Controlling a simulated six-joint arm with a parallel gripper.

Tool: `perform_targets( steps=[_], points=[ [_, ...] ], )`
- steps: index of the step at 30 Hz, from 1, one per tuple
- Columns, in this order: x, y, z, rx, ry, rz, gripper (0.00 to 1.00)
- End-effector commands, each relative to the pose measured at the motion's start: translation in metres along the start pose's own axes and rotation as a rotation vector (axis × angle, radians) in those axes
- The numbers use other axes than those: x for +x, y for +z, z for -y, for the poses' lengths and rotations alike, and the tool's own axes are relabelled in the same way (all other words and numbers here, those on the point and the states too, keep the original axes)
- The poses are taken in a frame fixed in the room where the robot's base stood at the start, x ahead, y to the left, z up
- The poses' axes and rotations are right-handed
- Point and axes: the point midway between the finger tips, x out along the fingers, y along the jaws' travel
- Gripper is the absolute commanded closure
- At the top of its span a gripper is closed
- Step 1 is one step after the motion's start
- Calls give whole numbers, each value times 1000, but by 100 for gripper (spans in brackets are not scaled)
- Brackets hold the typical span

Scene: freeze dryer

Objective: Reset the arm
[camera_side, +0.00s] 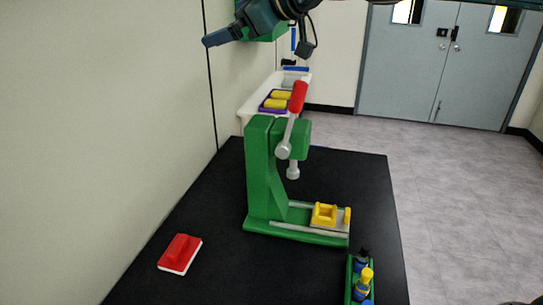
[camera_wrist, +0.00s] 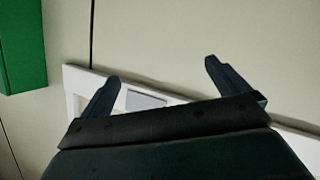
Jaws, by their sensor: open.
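My gripper (camera_side: 222,37) is raised high at the top of the side view, near the pale wall and well above the black table (camera_side: 200,205). In the wrist view, my gripper's two fingers (camera_wrist: 158,80) are spread wide with nothing between them. The wrist camera faces the wall, with a green block-like shape at the left and a white frame behind the fingers. My gripper touches none of the things on the table.
A green press (camera_side: 262,180) with a red-tipped lever (camera_side: 298,97) and yellow holder (camera_side: 324,214) stands on the table. A red-and-white block (camera_side: 180,253) lies at the front left. A green rack (camera_side: 349,285) holds small coloured pieces. Grey doors (camera_side: 410,70) stand behind.

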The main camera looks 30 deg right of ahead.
Motion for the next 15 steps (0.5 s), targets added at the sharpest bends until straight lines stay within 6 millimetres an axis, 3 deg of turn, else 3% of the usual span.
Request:
perform_targets(
  steps=[6, 15],
  points=[
    [-66, 41, -19, 94, 18, 130, 0],
    [-157, 110, -19, 242, 42, 319, 0]
  ],
)
